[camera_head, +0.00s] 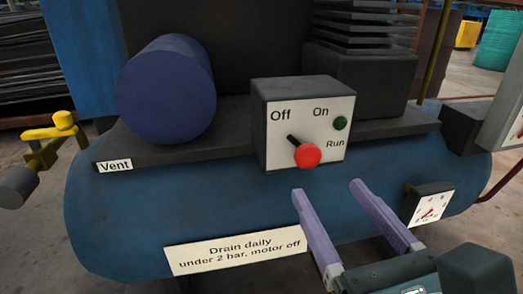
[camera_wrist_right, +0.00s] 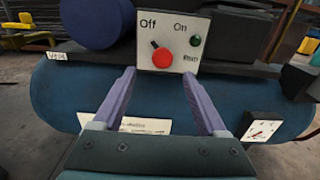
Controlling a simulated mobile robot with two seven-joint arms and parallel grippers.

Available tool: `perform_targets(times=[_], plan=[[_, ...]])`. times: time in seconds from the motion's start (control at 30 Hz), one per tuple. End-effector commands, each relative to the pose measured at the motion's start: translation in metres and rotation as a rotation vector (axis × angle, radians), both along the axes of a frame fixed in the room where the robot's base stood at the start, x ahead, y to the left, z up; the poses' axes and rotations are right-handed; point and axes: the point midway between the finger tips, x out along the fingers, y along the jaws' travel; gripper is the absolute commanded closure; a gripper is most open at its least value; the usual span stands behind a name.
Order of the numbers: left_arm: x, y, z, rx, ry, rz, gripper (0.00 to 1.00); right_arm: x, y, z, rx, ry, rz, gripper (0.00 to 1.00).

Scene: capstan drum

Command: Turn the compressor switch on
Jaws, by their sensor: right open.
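The compressor switch is a red-knobbed lever (camera_head: 307,155) on a white-faced box (camera_head: 262,125) marked Off, On and Run. Its dark stem runs up and left from the red knob, toward the Off label. A green round lamp or button (camera_head: 340,123) sits beside Run. My right gripper (camera_head: 327,188) is open and empty, in front of and below the box, with its purple fingers pointing up toward it. In the right wrist view the red knob (camera_wrist_right: 162,58) shows ahead, between and beyond the fingertips. The fingers appear apart from the knob. My left gripper is not in view.
The blue tank (camera_head: 130,215) lies under the box. A pressure gauge (camera_head: 430,205) sits right of my right gripper. A blue motor cylinder (camera_head: 165,90) stands left of the box. A yellow-handled valve (camera_head: 55,130) is at far left. A drain notice (camera_head: 235,250) is on the tank.

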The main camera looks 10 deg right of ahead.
Motion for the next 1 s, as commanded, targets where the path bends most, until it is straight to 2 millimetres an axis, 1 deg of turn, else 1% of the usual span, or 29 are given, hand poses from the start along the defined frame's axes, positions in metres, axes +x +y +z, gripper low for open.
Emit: perform_targets(times=[0.17,0.3,0.4,0.5,0.67,0.9,1.0], plan=[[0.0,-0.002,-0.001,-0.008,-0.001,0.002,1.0,0.028,0.001,0.002,0.005,-0.003,-0.004,0.25],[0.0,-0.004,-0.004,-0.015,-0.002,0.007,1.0,0.056,0.001,0.001,0.005,-0.003,-0.005,0.25],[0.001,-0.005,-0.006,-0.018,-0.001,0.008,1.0,0.073,0.002,0.002,0.006,-0.002,-0.004,0.25],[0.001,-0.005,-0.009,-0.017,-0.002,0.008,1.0,0.085,0.002,0.001,0.005,-0.002,-0.004,0.25],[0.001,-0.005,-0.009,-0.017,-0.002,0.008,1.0,0.094,0.003,0.002,0.005,0.0,-0.003,0.25],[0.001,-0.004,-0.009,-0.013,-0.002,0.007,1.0,0.095,0.003,0.002,0.005,0.001,-0.003,0.25],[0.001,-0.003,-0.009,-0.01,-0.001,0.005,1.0,0.094,0.003,0.002,0.005,0.001,-0.003,0.36]])
